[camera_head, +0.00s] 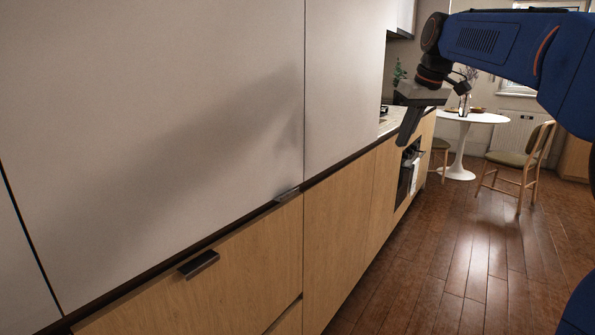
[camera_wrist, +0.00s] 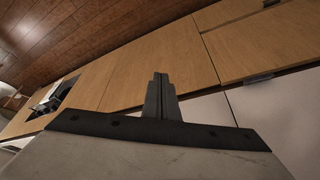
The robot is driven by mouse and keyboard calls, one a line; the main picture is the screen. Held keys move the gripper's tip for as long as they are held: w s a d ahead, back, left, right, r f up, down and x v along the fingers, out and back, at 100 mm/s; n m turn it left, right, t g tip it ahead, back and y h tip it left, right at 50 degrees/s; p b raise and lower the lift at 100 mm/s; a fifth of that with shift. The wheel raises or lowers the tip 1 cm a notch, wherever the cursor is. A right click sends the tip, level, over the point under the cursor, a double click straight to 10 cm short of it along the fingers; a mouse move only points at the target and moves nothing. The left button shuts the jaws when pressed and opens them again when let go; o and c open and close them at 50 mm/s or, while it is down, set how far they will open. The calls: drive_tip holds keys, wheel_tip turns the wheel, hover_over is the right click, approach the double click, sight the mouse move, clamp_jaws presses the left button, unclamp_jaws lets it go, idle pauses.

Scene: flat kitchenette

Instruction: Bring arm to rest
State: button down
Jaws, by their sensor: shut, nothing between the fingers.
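My blue arm reaches in from the upper right of the head view. My gripper (camera_head: 408,128) hangs from its end, pointing down, in front of the cabinet wall. In the wrist view the gripper's fingers (camera_wrist: 161,92) are together, with nothing between them. The gripper appears apart from the cabinet fronts in the head view, though the exact gap is hard to judge.
Tall white cabinet doors (camera_head: 150,110) and wooden lower fronts (camera_head: 345,225) with dark handles (camera_head: 199,264) line the left. A built-in oven (camera_head: 407,172) sits farther along. A round white table (camera_head: 473,117) and a chair (camera_head: 517,165) stand at the back. The wooden floor (camera_head: 440,265) is clear.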

drive_tip(key=s+f+m, duration=0.2)
drive_tip(key=s+f, duration=1.3)
drive_tip(key=s, duration=0.3)
drive_tip(key=s+f+m+t+h, duration=0.1)
drive_tip(key=s+f+m, duration=0.1)
drive_tip(key=s+f, duration=1.3)
drive_tip(key=s+d, duration=0.1)
drive_tip(key=s, duration=0.3)
drive_tip(key=shift+h, duration=0.3)
